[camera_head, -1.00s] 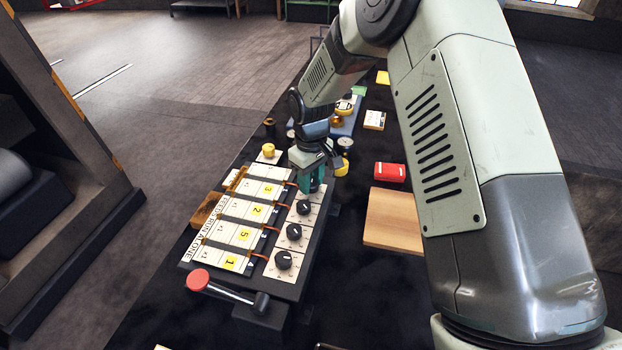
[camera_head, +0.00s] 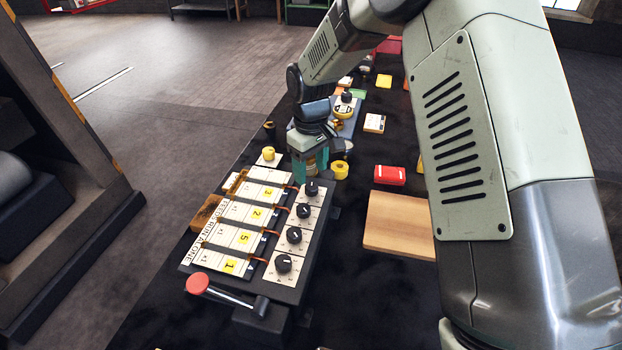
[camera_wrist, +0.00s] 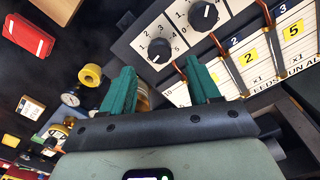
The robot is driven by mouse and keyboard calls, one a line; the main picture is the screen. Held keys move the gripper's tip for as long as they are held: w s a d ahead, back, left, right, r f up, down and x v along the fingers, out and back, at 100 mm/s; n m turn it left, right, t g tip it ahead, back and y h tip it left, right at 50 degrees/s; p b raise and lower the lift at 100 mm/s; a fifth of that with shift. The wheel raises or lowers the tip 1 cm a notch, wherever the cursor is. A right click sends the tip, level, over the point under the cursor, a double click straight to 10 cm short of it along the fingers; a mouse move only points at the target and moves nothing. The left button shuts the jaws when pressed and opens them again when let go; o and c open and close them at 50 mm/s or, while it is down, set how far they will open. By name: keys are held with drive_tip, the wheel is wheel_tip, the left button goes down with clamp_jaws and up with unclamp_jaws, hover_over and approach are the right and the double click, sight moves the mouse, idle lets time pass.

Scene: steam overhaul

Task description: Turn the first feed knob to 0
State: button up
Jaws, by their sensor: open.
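The feed panel (camera_head: 312,243) has a row of black knobs with white pointer marks. The farthest knob (camera_head: 311,188), beside the strip with the yellow 3, appears to be the first feed knob. It also shows in the wrist view (camera_wrist: 158,50), on a numbered dial; I cannot read its setting surely. The second knob (camera_head: 303,210) also shows in the wrist view (camera_wrist: 203,15). My gripper (camera_head: 309,170), with teal fingers, is open and empty just beyond the farthest knob, apart from it. In the wrist view my fingers (camera_wrist: 158,68) point towards the knobs.
A red-knobbed lever (camera_head: 198,282) stands at the panel's near end. A yellow roll (camera_head: 340,170) lies close right of my gripper, and a yellow knob (camera_head: 268,153) is to its left. A red box (camera_head: 389,175) and a wooden board (camera_head: 398,223) lie to the right.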

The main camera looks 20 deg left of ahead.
sight(312, 186)
drive_tip(key=shift+r, duration=2.8)
drive_tip(key=s+d+r+m+t, duration=0.25)
drive_tip(key=s+d+r, duration=0.25)
drive_tip(key=d+r, duration=0.35)
drive_tip(key=s+d+r+m+t, duration=0.1)
drive_tip(key=s+d+r+m, duration=0.25)
drive_tip(key=d+r, duration=0.55)
drive_tip(key=s+d+r+m, duration=0.1)
drive_tip(key=s+d+m, duration=0.1)
drive_tip(key=s, duration=0.4)
drive_tip(key=s+d+r+m+t, duration=0.1)
drive_tip(key=s+d, duration=0.3)
drive_tip(key=s, duration=0.2)
drive_tip(key=s+d+r+m+t, duration=0.1)
drive_tip(key=s+d+m, duration=0.1)
drive_tip(key=s, duration=0.4)
drive_tip(key=shift+d+r+m, duration=0.3)
drive_tip(key=shift+d+r, duration=0.05)
drive_tip(key=shift+d, duration=0.05)
